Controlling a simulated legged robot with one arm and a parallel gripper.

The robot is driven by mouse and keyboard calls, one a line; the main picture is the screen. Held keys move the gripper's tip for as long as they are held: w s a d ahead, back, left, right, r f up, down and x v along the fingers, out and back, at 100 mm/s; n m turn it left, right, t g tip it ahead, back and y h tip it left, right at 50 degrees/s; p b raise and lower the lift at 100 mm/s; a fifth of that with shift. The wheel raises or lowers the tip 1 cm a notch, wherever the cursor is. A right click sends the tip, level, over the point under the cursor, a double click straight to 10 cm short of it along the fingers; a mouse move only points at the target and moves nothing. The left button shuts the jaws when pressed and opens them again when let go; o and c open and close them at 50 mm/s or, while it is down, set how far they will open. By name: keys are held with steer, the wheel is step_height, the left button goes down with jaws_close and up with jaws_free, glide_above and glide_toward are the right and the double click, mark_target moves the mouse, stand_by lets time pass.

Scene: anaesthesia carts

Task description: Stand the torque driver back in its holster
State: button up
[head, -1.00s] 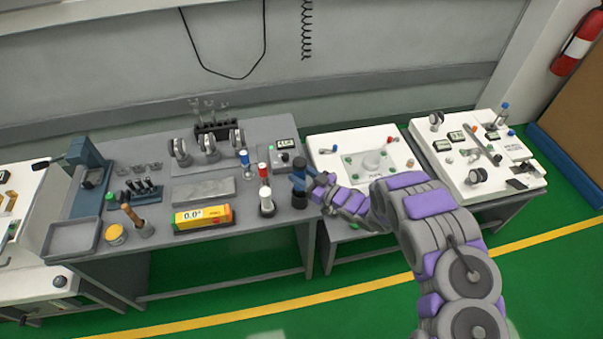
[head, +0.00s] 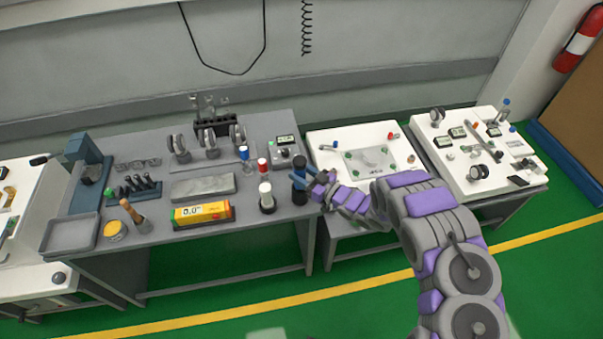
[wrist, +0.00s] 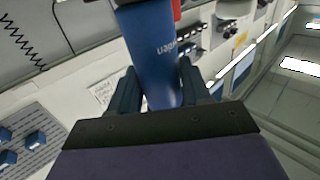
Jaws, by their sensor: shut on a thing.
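The torque driver appears to be the blue cylinder (wrist: 150,60) between my fingers in the wrist view, with pale lettering on its side. In the head view its blue upper part (head: 299,170) stands upright near the right front corner of the grey bench. A dark cylindrical part (head: 300,193) shows directly below it; I cannot tell whether this is the holster or the driver's own lower end. My gripper (head: 314,182) reaches it from the right and is shut on it. In the wrist view the fingers (wrist: 160,92) sit on both sides of the cylinder. Its lower end is hidden there.
A white cylinder in a dark base (head: 266,197) stands close on the left, with a red-capped bottle (head: 263,167) behind. A yellow box (head: 201,214) lies further left. A grey control box (head: 290,154) stands behind. A white cart (head: 338,137) adjoins on the right.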

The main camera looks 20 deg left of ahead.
steer(key=o, duration=1.7)
steer(key=shift+d, duration=0.1)
steer(key=v, duration=1.7)
steer(key=shift+s+p, duration=0.1)
steer(key=shift+p, duration=0.3)
